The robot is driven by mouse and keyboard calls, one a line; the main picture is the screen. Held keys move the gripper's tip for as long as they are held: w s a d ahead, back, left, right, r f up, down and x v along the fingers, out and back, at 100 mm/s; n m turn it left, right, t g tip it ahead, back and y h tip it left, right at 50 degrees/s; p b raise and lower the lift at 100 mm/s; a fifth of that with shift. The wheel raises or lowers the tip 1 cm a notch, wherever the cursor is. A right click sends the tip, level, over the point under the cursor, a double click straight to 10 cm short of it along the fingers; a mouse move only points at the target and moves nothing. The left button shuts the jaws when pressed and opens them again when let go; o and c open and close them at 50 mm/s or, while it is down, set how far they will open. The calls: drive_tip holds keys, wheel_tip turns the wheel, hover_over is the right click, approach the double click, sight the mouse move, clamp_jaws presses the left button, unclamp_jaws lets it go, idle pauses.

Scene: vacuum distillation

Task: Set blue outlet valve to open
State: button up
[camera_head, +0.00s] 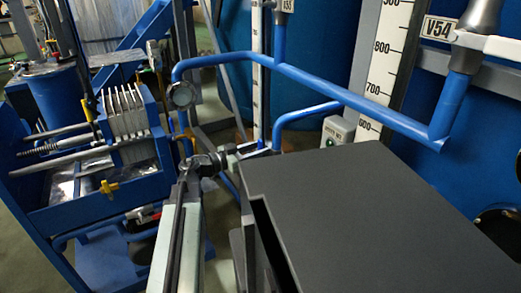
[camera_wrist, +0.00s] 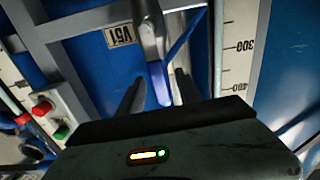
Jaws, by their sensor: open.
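A valve handle with a blue tip (camera_wrist: 158,82) shows in the wrist view, hanging from a grey metal valve body (camera_wrist: 150,25). A label reading V51 (camera_wrist: 120,36) is just left of it. My gripper (camera_wrist: 159,76) is open, with one finger on each side of the blue tip. I cannot tell whether either finger touches it. In the head view my arm reaches away from me beside the blue pipes, and neither the fingers nor this blue handle can be made out.
Blue pipes (camera_head: 345,92) cross the head view in front of blue tanks. A control box with a red button (camera_wrist: 42,108) and a green button (camera_wrist: 62,132) is at left in the wrist view. A scale (camera_wrist: 237,50) stands right of the handle. A blue filter-press-like machine (camera_head: 95,195) is at left.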

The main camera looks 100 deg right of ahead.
drive_tip(key=v, duration=0.7)
